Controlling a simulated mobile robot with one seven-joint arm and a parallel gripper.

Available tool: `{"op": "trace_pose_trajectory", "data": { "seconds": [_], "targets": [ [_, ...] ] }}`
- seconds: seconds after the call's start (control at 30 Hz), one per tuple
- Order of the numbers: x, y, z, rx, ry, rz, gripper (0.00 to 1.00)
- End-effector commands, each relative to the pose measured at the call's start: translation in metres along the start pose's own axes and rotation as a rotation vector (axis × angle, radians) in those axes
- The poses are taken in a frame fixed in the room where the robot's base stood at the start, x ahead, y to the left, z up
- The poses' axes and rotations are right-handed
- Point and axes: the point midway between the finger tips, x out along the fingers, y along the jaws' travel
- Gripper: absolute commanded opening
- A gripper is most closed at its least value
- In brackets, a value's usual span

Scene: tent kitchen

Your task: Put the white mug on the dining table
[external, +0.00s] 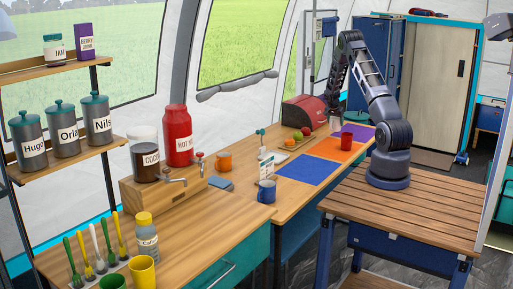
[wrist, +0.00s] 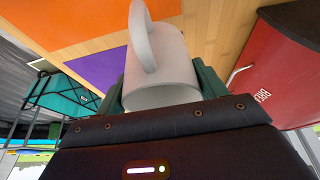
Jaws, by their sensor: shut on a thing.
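The white mug (wrist: 175,60) is between the green fingers of my gripper (wrist: 160,85) in the wrist view, its handle turned toward the top left. My gripper is shut on it. In the external view the mug (external: 335,123) is a small pale shape below my gripper, close above or at the far part of the dining table (external: 298,196). The wooden tabletop also shows behind the mug in the wrist view (wrist: 225,25). I cannot tell whether the mug touches the table.
The table bears a blue mat (external: 305,169), an orange mat (external: 335,149) and a purple mat (external: 358,133). A red mug (external: 347,139), a board with fruit (external: 296,142) and a red bread bin (external: 300,113) stand nearby. A blue mug (external: 267,191) is at the near end.

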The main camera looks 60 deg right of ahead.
Motion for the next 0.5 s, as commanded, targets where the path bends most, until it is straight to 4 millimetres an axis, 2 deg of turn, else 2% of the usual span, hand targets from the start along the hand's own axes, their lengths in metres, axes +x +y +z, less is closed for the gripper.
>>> {"op": "trace_pose_trajectory", "data": {
  "seconds": [0.27, 0.5],
  "targets": [
    [0.016, 0.000, 0.007, 0.001, -0.001, 0.000, 0.46],
    [0.044, 0.000, 0.018, 0.000, -0.001, 0.000, 0.46]
  ]
}}
